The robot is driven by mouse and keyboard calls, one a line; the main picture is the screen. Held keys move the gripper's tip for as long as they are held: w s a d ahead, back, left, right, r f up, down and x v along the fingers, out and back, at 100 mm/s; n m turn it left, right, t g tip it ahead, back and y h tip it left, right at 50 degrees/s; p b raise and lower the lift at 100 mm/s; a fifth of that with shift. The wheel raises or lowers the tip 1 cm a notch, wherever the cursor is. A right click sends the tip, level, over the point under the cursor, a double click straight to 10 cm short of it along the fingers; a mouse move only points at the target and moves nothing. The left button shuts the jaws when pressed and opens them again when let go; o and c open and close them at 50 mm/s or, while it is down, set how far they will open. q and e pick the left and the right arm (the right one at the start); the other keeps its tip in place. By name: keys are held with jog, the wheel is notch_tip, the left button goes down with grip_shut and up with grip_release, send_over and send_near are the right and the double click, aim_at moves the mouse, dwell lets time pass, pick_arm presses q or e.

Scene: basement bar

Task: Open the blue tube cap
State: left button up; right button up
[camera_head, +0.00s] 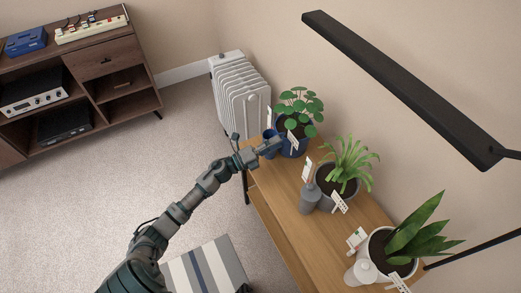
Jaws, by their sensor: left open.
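A small blue tube (269,134) stands at the far left end of the wooden table, beside a blue plant pot. It is small in view, and I cannot make out its cap clearly. My left gripper (272,146) is open at the tube, reaching in from the left over the table's far end. Its fingers overlap the tube's lower part in the picture, and I cannot tell whether they touch it. My right gripper is not in view.
The wooden table (284,217) holds the blue pot (292,149) with a round-leaved plant, a grey bottle (310,197), a grey pot (334,180) and a white pot (378,250). A black lamp bar (400,88) hangs above. A white radiator (240,95) stands behind the table.

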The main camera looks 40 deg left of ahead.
pick_arm(q)
jog(key=v, duration=0.9)
jog(key=shift+s+a+f, duration=0.15)
jog(key=shift+s+f, duration=0.1)
jog(key=shift+s, duration=0.05)
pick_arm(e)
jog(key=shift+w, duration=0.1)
